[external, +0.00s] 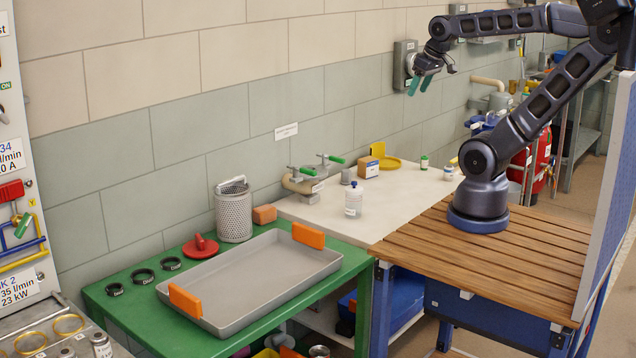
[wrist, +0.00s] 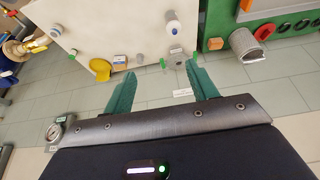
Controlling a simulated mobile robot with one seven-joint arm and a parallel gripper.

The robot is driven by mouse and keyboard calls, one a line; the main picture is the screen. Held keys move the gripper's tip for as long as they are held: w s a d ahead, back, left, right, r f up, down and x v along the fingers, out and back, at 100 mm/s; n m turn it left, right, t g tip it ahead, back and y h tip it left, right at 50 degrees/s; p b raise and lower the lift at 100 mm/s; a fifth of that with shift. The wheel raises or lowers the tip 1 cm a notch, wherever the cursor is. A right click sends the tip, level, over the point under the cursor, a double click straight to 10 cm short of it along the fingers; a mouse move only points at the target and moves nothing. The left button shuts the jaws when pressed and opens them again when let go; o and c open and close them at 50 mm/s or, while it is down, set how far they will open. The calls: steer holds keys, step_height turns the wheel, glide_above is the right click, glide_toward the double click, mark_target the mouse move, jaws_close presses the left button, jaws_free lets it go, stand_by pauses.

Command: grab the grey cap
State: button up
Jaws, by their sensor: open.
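What looks like the grey cap (external: 346,176) is a small grey cylinder standing on the pale worktop (external: 325,222), between the pipe valve and a small brown box. It shows small in the wrist view (wrist: 140,57), close to the wall edge of the worktop. My gripper (external: 420,85) has green fingers and is raised high near the wall, above and to the right of the cap in the external view. In the wrist view its fingers (wrist: 160,72) are spread apart with nothing between them. The cap appears beyond the gap, well away from the fingertips.
A grey wall box (external: 404,62) is close behind my gripper. A grey tray (external: 250,278) lies on the green table.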

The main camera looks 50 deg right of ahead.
steer(key=shift+w, duration=0.1)
steer(key=m+g, duration=0.5)
steer(key=m, duration=1.2)
glide_above(346, 170)
step_height(346, 170, down, 33)
steer(key=shift+f, duration=0.2)
steer(key=shift+w+d+f, duration=0.1)
steer(key=shift+f, duration=0.45)
steer(key=f, duration=1)
steer(key=shift+s+f, duration=0.25)
steer(key=c, duration=1.1)
